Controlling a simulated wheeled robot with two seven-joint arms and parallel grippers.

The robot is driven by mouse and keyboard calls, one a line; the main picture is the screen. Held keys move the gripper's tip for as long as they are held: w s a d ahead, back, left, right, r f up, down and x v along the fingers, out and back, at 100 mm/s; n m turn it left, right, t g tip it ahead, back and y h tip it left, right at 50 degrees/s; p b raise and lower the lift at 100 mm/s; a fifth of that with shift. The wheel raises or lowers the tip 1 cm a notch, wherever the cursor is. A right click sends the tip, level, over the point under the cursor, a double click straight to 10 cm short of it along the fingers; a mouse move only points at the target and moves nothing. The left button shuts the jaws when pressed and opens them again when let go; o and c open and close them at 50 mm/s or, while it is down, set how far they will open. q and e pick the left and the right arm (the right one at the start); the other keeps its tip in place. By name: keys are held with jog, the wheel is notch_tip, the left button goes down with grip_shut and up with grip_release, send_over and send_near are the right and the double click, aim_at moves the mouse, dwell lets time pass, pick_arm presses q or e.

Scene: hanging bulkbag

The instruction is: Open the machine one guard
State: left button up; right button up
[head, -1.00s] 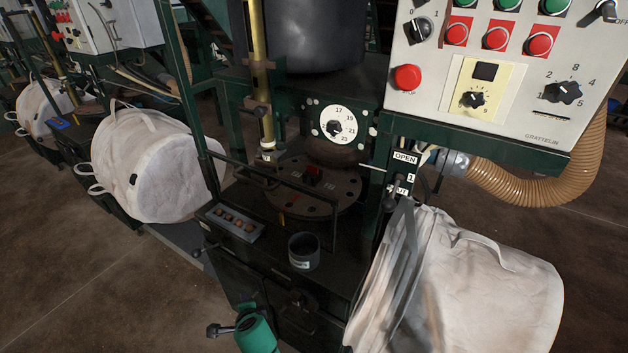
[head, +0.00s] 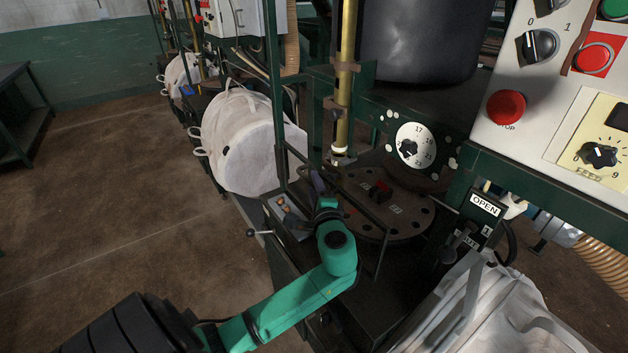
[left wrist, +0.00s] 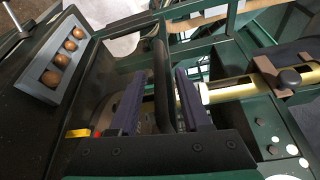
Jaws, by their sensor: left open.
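The machine one guard is a dark bar frame (head: 381,256) standing in front of the round indexing plate (head: 409,222). My left gripper (head: 319,190) is at the guard's left part, above the front of the machine. In the left wrist view, my left gripper (left wrist: 158,88) is open. A dark bar of the guard (left wrist: 160,60) runs between its two fingers, with gaps visible beside it. Whether a finger touches the bar cannot be told. My green left wrist and forearm hide part of the machine front. My right gripper is not in view.
A small tray with brown balls (left wrist: 62,55) lies beside the gripper. A brass column (head: 346,75) and a numbered dial (head: 415,146) stand behind. The control panel (head: 545,120) is at right. White bulk bags (head: 250,140) hang left and lower right. Open floor lies left.

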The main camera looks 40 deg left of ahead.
pick_arm(q)
jog(key=shift+w+a, duration=0.3)
jog(key=shift+a, duration=0.4)
jog(key=shift+d, duration=0.1)
grip_shut()
jog(key=shift+f, duration=0.1)
dwell(0.7)
